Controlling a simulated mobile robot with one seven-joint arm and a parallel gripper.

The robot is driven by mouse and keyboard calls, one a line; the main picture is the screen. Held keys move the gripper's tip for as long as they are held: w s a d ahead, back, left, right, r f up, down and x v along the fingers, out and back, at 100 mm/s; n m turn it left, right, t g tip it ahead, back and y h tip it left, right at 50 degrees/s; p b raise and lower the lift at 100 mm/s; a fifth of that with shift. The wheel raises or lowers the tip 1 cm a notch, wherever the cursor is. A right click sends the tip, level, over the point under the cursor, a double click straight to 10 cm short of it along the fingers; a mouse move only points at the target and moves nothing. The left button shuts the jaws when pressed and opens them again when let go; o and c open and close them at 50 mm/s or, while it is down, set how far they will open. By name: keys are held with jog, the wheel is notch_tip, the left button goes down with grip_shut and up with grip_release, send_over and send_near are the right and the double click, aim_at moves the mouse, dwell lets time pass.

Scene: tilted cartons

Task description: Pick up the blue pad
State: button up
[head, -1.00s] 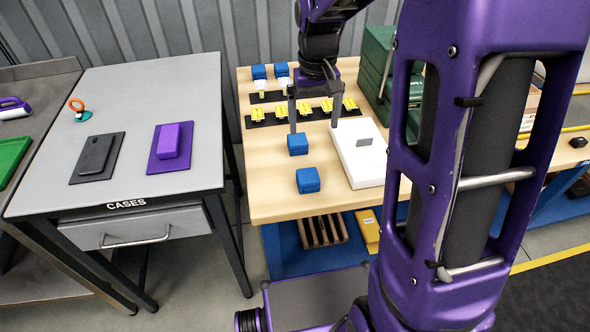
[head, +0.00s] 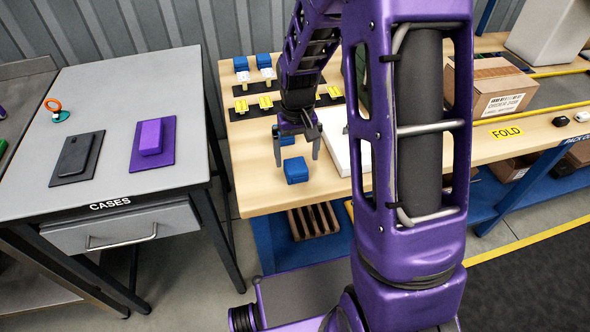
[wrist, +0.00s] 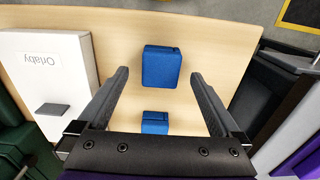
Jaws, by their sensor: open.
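A small blue box-like block (head: 296,170) sits on the wooden table near its front edge; it also shows in the wrist view (wrist: 161,67). A second blue block (head: 288,140) stands just behind it, partly hidden by my gripper, and shows in the wrist view (wrist: 155,122) between the bases of my fingers. No thin flat blue pad is plain to see. My gripper (head: 297,156) is open and empty, pointing down above the front block. In the wrist view that block lies between and slightly beyond my fingertips (wrist: 160,76). I cannot tell the exact height gap.
A white box (wrist: 48,70) lies close beside the blocks. More blue blocks (head: 240,63) and yellow pieces (head: 265,103) stand on dark strips at the back. A grey table (head: 110,188) at left holds dark (head: 77,157) and purple (head: 152,137) pads. Cartons (head: 490,90) stand at right.

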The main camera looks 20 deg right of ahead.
aim_at(296, 165)
notch_tip(296, 165, down, 4)
jog(key=shift+w+a+f, duration=0.1)
jog(key=shift+f, duration=0.1)
jog(key=c, duration=1)
